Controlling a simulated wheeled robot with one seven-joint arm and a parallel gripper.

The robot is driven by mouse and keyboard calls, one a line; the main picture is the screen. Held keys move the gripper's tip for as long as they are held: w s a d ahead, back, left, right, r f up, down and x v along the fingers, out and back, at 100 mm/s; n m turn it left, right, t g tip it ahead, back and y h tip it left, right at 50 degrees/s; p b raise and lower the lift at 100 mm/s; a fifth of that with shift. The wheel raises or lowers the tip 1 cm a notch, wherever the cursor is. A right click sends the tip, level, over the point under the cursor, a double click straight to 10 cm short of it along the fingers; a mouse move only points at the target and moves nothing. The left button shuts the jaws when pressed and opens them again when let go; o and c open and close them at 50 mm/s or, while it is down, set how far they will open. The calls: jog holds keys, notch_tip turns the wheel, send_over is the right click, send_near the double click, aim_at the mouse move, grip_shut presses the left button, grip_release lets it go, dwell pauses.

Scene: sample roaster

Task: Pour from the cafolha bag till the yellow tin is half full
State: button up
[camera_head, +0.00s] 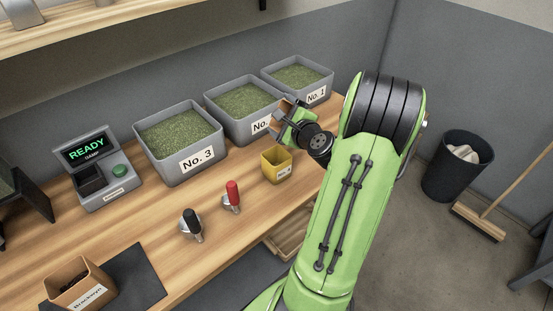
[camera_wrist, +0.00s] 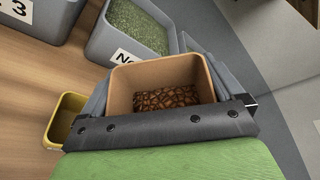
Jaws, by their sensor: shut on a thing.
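My gripper (camera_head: 294,121) is shut on an open brown bag (camera_wrist: 116,88) and holds it in the air, its two fingers on either side of it. Dark roasted beans lie inside the bag in the wrist view. The bag's label is hidden, so I cannot read its name. In the head view the bag (camera_head: 286,106) is partly covered by my gripper. The yellow tin (camera_head: 277,168) stands upright on the wooden counter, below and a little left of my gripper. In the wrist view the tin (camera_wrist: 53,130) is apart from the bag, at the left; its fill is unclear.
Grey bins of green beans, No. 3 (camera_head: 181,165), a middle one (camera_head: 235,127) and No. 1 (camera_head: 317,92), line the back. Red-handled (camera_head: 232,195) and black-handled (camera_head: 192,224) tools, a READY device (camera_head: 107,178) and another brown bag (camera_head: 84,291) are on the counter (camera_head: 140,235).

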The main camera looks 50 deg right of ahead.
jog(key=shift+n+b, duration=0.3)
jog(key=shift+b, duration=0.2)
jog(key=shift+a, duration=0.1)
jog(key=shift+f, duration=0.2)
jog(key=shift+b, duration=0.7)
jog(key=shift+f, duration=0.15)
jog(key=shift+a+n+h+b, duration=0.1)
jog(key=shift+n+h+b, duration=0.3)
jog(key=shift+b, duration=0.3)
